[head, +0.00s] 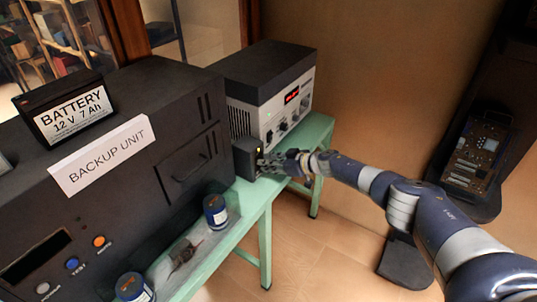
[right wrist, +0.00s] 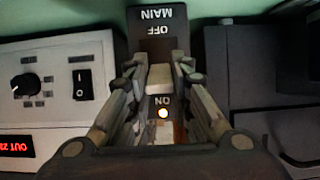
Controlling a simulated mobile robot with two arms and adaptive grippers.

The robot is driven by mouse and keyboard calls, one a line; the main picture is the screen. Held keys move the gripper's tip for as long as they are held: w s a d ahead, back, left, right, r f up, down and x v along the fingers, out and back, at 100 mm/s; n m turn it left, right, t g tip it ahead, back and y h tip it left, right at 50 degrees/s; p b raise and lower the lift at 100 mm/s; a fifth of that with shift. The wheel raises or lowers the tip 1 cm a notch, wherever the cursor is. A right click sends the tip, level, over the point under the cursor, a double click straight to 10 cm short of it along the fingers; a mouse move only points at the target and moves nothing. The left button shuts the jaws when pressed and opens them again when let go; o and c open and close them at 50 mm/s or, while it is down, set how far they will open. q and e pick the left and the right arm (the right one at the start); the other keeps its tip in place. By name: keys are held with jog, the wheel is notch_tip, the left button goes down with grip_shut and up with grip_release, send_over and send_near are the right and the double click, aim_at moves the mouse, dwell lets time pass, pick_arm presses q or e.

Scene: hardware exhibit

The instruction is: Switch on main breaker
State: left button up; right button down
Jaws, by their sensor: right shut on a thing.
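The main breaker is a dark box (head: 246,158) standing on the green bench between the backup unit and the grey power supply. In the right wrist view its face (right wrist: 157,14) reads MAIN, OFF and ON, upside down. Its cream lever (right wrist: 184,76) sits close to the ON label, with dark slot showing on the OFF side. A small lamp (right wrist: 163,113) glows beside ON. My right gripper (head: 268,164) is at the breaker's front; in the wrist view its fingers (right wrist: 160,82) are shut on the lever. My left gripper is out of view.
The backup unit (head: 185,110) stands left of the breaker, with a battery (head: 65,105) on top. The power supply (head: 275,90) stands behind. Blue cans (head: 215,212) stand on the green bench (head: 245,215). Open floor lies to the right of the bench.

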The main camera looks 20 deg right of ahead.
jog(key=shift+a+r+g+p, duration=0.35)
jog(key=shift+g+p, duration=0.15)
jog(key=shift+p, duration=0.25)
jog(key=shift+a+h, duration=0.1)
jog(key=shift+h, duration=0.3)
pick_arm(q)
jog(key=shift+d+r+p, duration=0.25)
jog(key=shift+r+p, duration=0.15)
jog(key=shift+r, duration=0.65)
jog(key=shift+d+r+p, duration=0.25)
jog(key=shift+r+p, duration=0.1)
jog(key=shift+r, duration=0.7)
pick_arm(e)
jog(key=shift+g+h, duration=0.3)
jog(key=shift+g, duration=0.2)
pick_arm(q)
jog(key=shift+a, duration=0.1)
pick_arm(e)
jog(key=shift+w, duration=0.1)
jog(key=c, duration=1.4)
grip_release()
jog(key=shift+c, duration=0.2)
jog(key=shift+r, duration=0.1)
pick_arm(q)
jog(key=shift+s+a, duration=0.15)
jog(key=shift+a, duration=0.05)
pick_arm(e)
jog(key=shift+d, duration=0.25)
